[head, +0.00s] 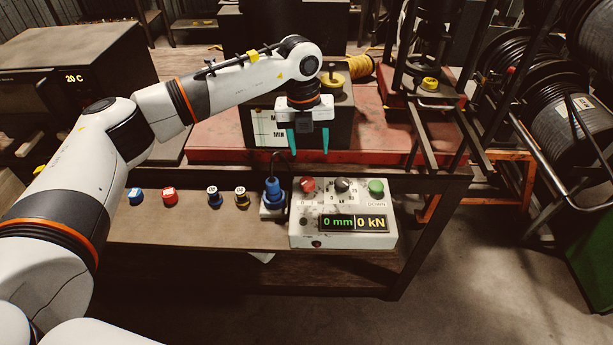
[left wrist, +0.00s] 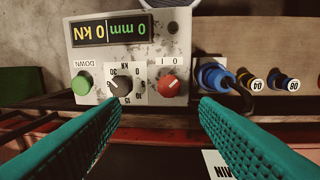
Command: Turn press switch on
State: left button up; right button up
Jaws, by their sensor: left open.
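The press control box (head: 310,234) is a white panel on the bench's front shelf. Its display (head: 354,223) is lit and reads 0 mm and 0 kN. A red rotary switch (head: 307,185) is at its back left, marked O and I in the left wrist view (left wrist: 170,84); I cannot tell which mark it points to. A black kN dial (head: 342,185) and a green DOWN button (head: 376,187) are beside it. My left gripper (head: 309,146) is open and empty, teal fingers pointing down, above and behind the red switch and apart from it. My right gripper is out of view.
A blue plug (head: 272,190) with a black cable stands just left of the box. Several small colored dies (head: 170,196) line the shelf further left. The black press block (head: 258,128) stands behind on a red base (head: 210,137). Hose reels (head: 570,125) are at the right.

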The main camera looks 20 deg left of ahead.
aim_at(307, 181)
pick_arm(q)
jog(key=f+p, duration=0.1)
jog(key=f, duration=0.2)
jog(key=f+p, duration=0.2)
jog(key=f, duration=0.2)
jog(key=f+p, duration=0.1)
jog(key=f, duration=0.2)
jog(key=shift+w+a+f, duration=0.1)
jog(key=shift+a+f, duration=0.1)
jog(key=shift+a, duration=0.1)
jog(key=shift+f, duration=0.6)
